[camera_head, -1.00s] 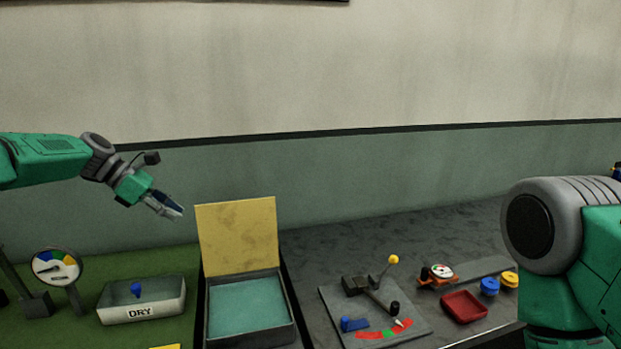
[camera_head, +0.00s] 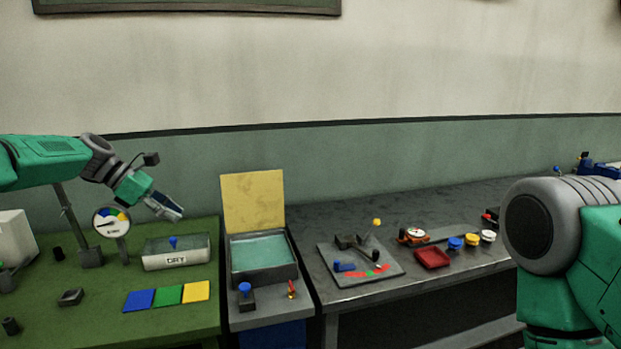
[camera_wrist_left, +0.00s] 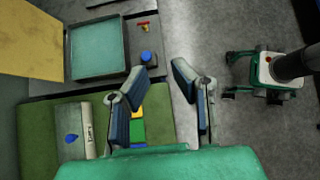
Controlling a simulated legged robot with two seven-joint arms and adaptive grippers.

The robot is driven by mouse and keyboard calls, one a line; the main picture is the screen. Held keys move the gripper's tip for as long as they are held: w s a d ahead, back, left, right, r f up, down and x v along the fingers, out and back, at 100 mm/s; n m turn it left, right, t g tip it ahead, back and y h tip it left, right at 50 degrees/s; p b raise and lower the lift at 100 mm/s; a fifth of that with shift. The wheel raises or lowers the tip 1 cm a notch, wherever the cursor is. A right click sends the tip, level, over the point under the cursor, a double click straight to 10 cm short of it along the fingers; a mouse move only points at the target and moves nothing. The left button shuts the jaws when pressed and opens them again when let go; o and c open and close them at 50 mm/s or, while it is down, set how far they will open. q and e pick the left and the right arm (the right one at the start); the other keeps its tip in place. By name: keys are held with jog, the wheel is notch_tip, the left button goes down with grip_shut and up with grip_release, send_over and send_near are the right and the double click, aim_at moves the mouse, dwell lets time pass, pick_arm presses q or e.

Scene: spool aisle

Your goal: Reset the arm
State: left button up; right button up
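My left gripper (camera_head: 165,206) is held in the air at the left, above and behind the DRY box (camera_head: 177,258) in the head view. In the left wrist view its two fingers (camera_wrist_left: 158,80) stand apart with nothing between them, so it is open and empty. My right arm (camera_head: 560,245) comes in at the right edge of the head view. Its gripper is out of the picture.
A green-topped bench (camera_head: 80,325) carries a dial gauge (camera_head: 111,222) and coloured squares (camera_head: 168,297). An open box with a yellow lid (camera_head: 253,203) stands mid-bench. A grey bench (camera_head: 330,292) holds a lever plate (camera_head: 390,275), red tray (camera_head: 432,258) and coloured spools (camera_head: 471,240).

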pick_arm(q)
jog(key=s+d+f+m+g+y+b, duration=0.1)
jog(key=s+d+f+m+y+b, duration=0.3)
jog(key=f, duration=0.8)
jog(key=s+d+f+m+h+b, duration=0.15)
jog(key=s+f, duration=0.45)
jog(key=f, duration=0.6)
jog(key=s+d+f+m+g+y+b, duration=0.1)
jog(key=s+d+f+m+y, duration=0.15)
jog(key=s+f, duration=0.65)
jog(key=s+f+m+y+b, duration=0.2)
jog(key=s+f+m+b, duration=0.3)
jog(key=s+f, duration=0.85)
jog(key=s+a+f+m+y+b, duration=0.1)
jog(key=s+a+m, duration=0.3)
jog(key=s+m, duration=0.5)
jog(key=s+b, duration=0.1)
jog(key=s, duration=0.9)
jog(key=shift+a+y+b, duration=0.2)
jog(key=shift+y+b, duration=0.2)
pick_arm(e)
notch_tip(320, 180, down, 14)
jog(key=shift+s+f, duration=0.2)
jog(key=shift+s, duration=0.05)
pick_arm(q)
jog(key=shift+w, duration=0.2)
